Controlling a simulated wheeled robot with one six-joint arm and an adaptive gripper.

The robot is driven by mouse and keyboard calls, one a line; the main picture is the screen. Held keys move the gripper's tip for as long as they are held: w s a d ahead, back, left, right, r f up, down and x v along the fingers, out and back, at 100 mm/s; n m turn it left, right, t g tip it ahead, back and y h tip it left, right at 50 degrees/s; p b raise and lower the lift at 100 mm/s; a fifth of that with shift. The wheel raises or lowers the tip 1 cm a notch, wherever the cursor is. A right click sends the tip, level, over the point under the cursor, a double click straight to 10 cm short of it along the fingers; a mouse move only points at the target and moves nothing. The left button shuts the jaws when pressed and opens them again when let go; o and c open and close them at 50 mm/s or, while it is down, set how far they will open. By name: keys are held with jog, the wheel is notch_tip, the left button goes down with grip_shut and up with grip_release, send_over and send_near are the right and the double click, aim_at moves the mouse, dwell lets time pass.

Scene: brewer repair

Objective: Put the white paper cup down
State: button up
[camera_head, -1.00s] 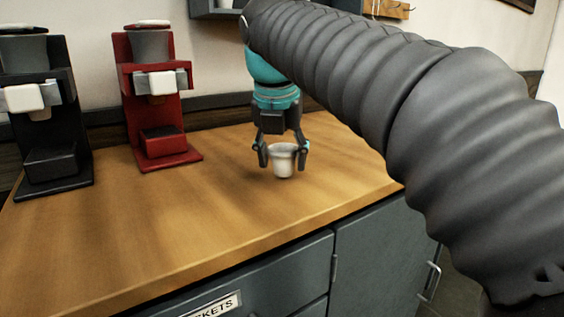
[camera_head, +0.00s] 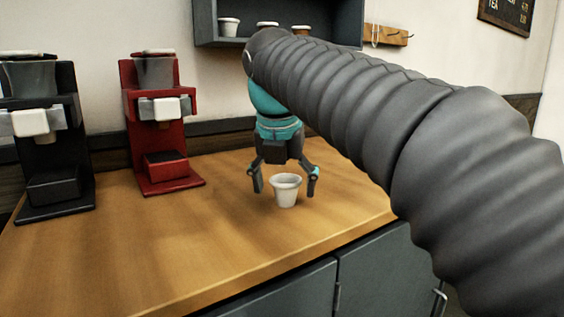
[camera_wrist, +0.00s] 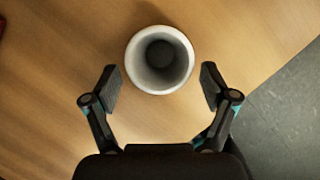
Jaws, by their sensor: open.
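The white paper cup (camera_head: 286,191) stands upright on the wooden counter (camera_head: 160,248), near its right end. My gripper (camera_head: 284,188) is open around the cup, with one finger on either side. In the wrist view the cup (camera_wrist: 159,60) is seen from above and looks empty. There, gaps show between the cup and both pads of my gripper (camera_wrist: 160,88), and the cup sits slightly ahead of the pads.
A red brewer (camera_head: 160,125) and a black brewer (camera_head: 45,140) stand on the counter to the left. A grey wall shelf (camera_head: 345,22) holds several cups above. The counter's right edge drops to the floor (camera_wrist: 285,120). The front left of the counter is clear.

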jog(key=v, duration=1.1)
jog(key=shift+r, duration=0.25)
